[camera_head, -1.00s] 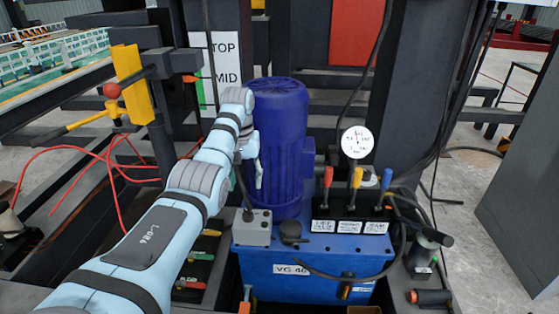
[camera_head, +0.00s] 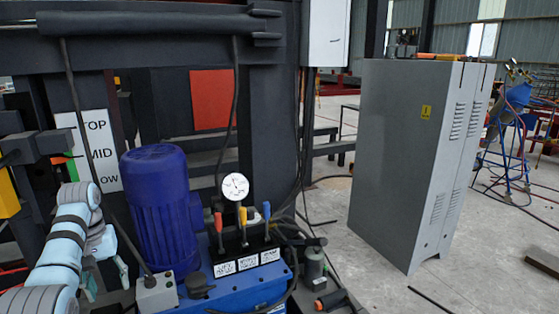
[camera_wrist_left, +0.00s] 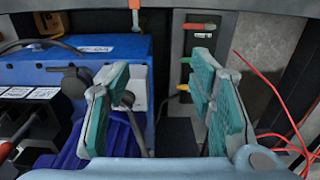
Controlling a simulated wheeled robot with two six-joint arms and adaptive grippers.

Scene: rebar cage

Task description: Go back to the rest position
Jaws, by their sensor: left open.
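My left arm comes in from the left in the head view, and its gripper (camera_head: 106,278) shows only partly, beside the blue motor and behind the arm links. In the left wrist view the left gripper (camera_wrist_left: 163,98) has its two teal-padded fingers wide apart, with nothing between them. The blue motor (camera_head: 160,210) stands upright on the blue hydraulic unit (camera_head: 240,292); part of the unit also shows in the wrist view (camera_wrist_left: 115,48). A grey box (camera_head: 157,293) sits close to the gripper. My right gripper is in neither view.
Red, yellow and blue levers (camera_head: 243,222) and a round gauge (camera_head: 236,187) stand on the unit. Red cables (camera_wrist_left: 275,105) hang at the right of the wrist view.

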